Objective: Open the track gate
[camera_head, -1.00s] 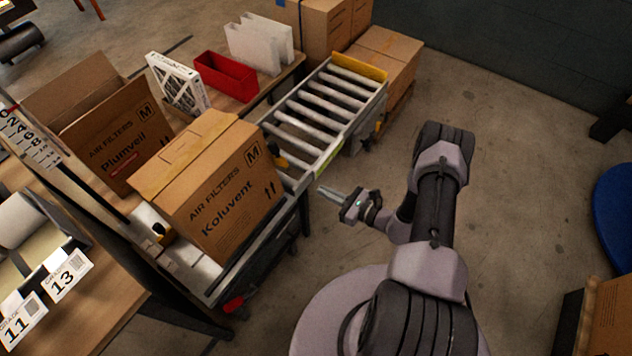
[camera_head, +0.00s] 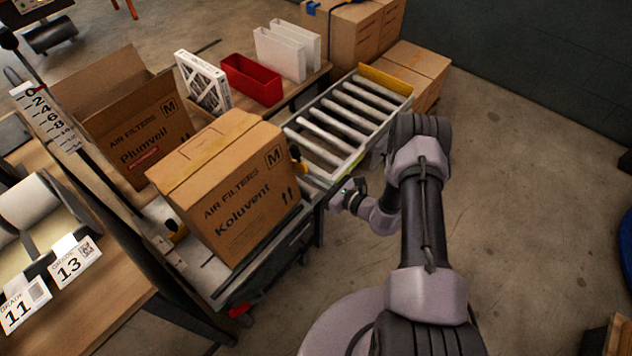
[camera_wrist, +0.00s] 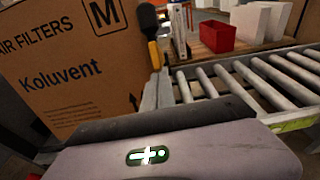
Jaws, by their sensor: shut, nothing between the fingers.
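The roller track (camera_head: 350,115) runs from beside the Koluvent box toward the back; it also shows at right in the wrist view (camera_wrist: 235,88). A black and yellow handle (camera_head: 297,160) stands at the track's near end, close to the box's right side. It stands upright in the wrist view (camera_wrist: 152,40). I cannot tell for certain whether it belongs to the gate. A yellow plate (camera_head: 386,82) crosses the track's far end. My gripper (camera_head: 338,203) is shut and empty, beside the track's near right edge and apart from the handle. The wrist view shows its housing, not its fingertips.
The Koluvent box (camera_head: 235,195) sits on the near section, with the open Plumveil box (camera_head: 140,130) behind left. A red bin (camera_head: 252,80) and white filters (camera_head: 282,52) stand on a bench left of the track.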

